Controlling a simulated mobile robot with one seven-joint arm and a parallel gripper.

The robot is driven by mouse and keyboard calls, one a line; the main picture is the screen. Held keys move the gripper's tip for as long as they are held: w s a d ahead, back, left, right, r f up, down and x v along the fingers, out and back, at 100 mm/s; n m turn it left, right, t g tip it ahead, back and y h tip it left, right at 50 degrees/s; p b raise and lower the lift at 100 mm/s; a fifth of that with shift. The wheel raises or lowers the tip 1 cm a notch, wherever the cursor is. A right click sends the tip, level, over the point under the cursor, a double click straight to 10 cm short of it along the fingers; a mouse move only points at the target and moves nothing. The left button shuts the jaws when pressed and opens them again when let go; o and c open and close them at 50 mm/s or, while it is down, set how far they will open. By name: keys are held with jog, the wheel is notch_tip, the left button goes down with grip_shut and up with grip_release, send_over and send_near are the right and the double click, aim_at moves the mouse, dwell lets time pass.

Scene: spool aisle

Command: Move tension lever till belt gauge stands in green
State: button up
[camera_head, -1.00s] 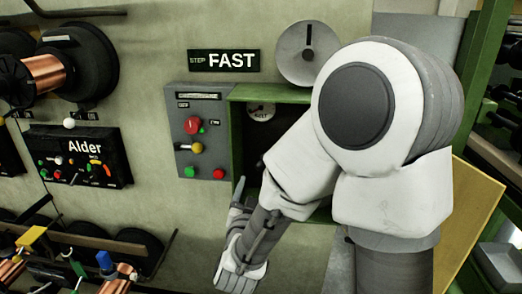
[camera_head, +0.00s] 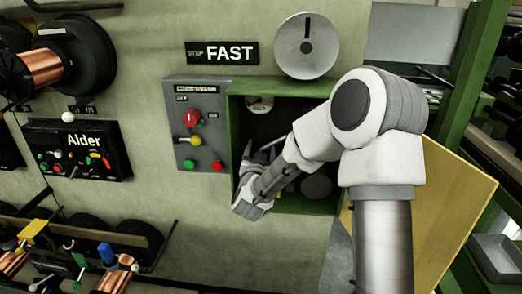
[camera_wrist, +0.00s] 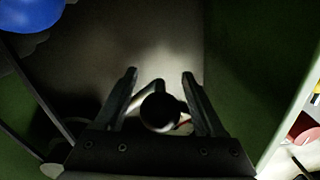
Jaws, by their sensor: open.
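The belt gauge (camera_head: 259,104) is a small white dial at the upper left inside the green-framed recess (camera_head: 236,130). Its needle and any green zone are too small to read. My gripper (camera_head: 268,148) reaches into the recess, below the gauge. In the wrist view my gripper (camera_wrist: 159,75) is open. A dark round knob on a thin bent rod (camera_wrist: 160,108), which looks like the tension lever's end, lies between the fingers, with a gap on each side. I cannot tell the lever in the head view, where my arm covers part of the recess.
A grey control panel (camera_head: 184,157) with red, yellow and green buttons adjoins the recess on the left. A yellow panel (camera_head: 450,200) stands right. In the wrist view the recess's green wall (camera_wrist: 255,70) is close on the right, and a blue object (camera_wrist: 25,15) is upper left.

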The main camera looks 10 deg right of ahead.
jog(key=shift+w, duration=0.15)
jog(key=shift+c, duration=0.2)
grip_shut()
jog(key=shift+a+r, duration=0.1)
jog(key=shift+r, duration=0.15)
dwell(1.0)
